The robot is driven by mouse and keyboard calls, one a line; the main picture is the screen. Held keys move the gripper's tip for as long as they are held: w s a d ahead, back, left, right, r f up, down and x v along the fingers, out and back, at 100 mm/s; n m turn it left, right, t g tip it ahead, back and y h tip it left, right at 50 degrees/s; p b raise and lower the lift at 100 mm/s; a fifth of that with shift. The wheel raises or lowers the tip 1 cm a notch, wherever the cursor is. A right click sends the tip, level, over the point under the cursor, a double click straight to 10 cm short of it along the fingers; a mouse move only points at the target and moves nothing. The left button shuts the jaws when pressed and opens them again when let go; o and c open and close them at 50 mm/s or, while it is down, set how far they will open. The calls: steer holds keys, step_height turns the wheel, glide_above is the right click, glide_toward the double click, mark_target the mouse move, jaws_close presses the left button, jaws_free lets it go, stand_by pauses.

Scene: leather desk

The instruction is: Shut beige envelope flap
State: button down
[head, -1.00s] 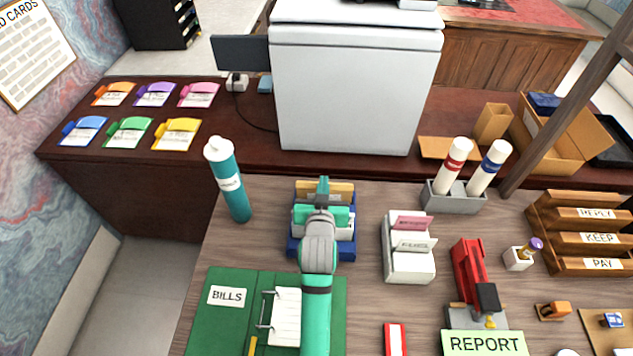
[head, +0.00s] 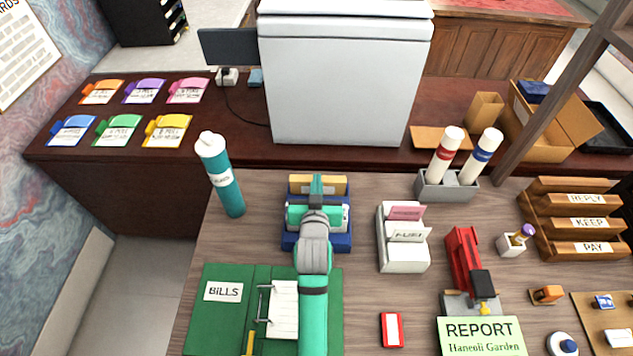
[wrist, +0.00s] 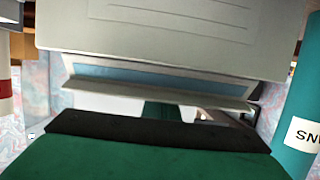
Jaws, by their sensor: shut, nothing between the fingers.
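A beige piece (head: 332,185) stands at the back of a blue tray (head: 290,238) on the wooden desk in the head view. It may be the beige envelope, but my gripper and arm cover much of it and the tray. I cannot tell how its flap lies. My teal gripper (head: 316,183) is shut and empty, over the tray in front of the beige piece. I cannot tell whether they touch. The wrist view shows a pale grey panel (wrist: 180,28) with a blue strip under it, and no clear beige envelope.
A teal bottle (head: 220,175) stands left of the tray. A white card holder (head: 403,258) stands to its right, and a green binder (head: 215,320) lies in front. Two tubes in a grey stand (head: 447,187) and a red stapler (head: 463,258) are further right.

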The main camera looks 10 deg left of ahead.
steer(key=v, duration=1.1)
steer(key=shift+w+a, duration=0.1)
steer(key=shift+w, duration=0.05)
